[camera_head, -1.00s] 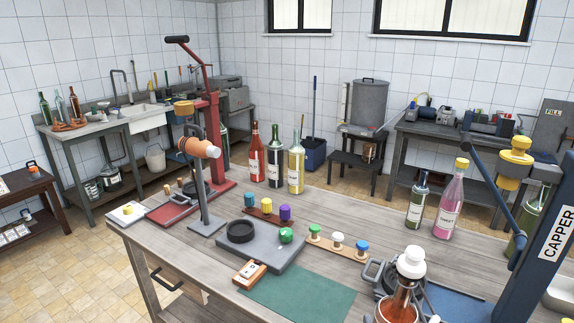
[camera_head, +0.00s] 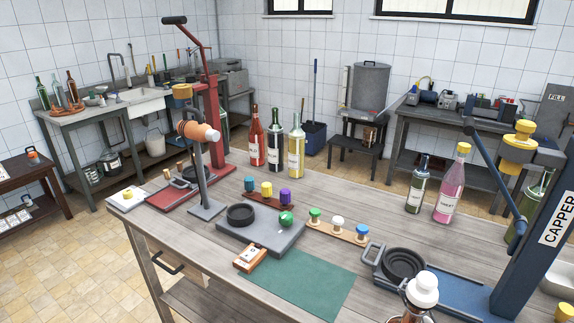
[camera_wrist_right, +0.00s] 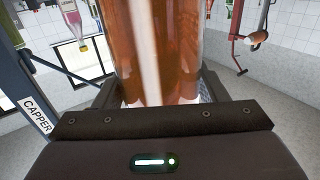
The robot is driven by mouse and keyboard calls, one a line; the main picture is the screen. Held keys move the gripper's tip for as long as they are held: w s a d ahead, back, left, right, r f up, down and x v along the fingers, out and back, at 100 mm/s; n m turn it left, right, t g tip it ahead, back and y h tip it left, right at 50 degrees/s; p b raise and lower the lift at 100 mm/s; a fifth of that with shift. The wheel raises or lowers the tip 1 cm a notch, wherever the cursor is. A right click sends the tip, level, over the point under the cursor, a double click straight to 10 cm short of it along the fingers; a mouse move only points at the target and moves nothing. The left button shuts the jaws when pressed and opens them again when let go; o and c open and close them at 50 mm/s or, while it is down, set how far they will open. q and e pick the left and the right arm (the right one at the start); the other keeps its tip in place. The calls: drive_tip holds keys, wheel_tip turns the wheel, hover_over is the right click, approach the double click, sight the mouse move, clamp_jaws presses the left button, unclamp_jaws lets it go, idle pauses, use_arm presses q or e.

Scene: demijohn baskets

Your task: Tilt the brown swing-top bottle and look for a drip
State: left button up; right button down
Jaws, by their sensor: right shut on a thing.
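The brown swing-top bottle (camera_head: 411,316) is at the bottom edge of the head view, with its white stopper (camera_head: 423,289) on top. Only its stopper and a little of its neck and shoulder show there; the rest is cut off by the frame. The stopper end leans slightly right in the picture. In the right wrist view the bottle's clear brown glass (camera_wrist_right: 155,45) stands between the fingers of my right gripper (camera_wrist_right: 158,92), which is shut on it. I see no drip; its base is hidden. My left gripper is not in view.
The blue capper (camera_head: 540,235) stands at the right, with a black round rest (camera_head: 403,264) on its base. A green mat (camera_head: 298,283) is bare. A grey scale-like plate (camera_head: 262,238), a row of stoppers (camera_head: 338,229), and pink (camera_head: 451,186) and dark (camera_head: 417,187) bottles stand beyond.

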drive_tip(key=shift+w+r, duration=0.1)
drive_tip(key=shift+r, duration=0.15)
drive_tip(key=n+p, duration=1.2)
drive_tip(key=shift+f+n+p, duration=0.1)
drive_tip(key=shift+n+p, duration=0.2)
drive_tip(key=shift+p, duration=0.05)
idle(1.7)
drive_tip(key=shift+b, duration=6.35)
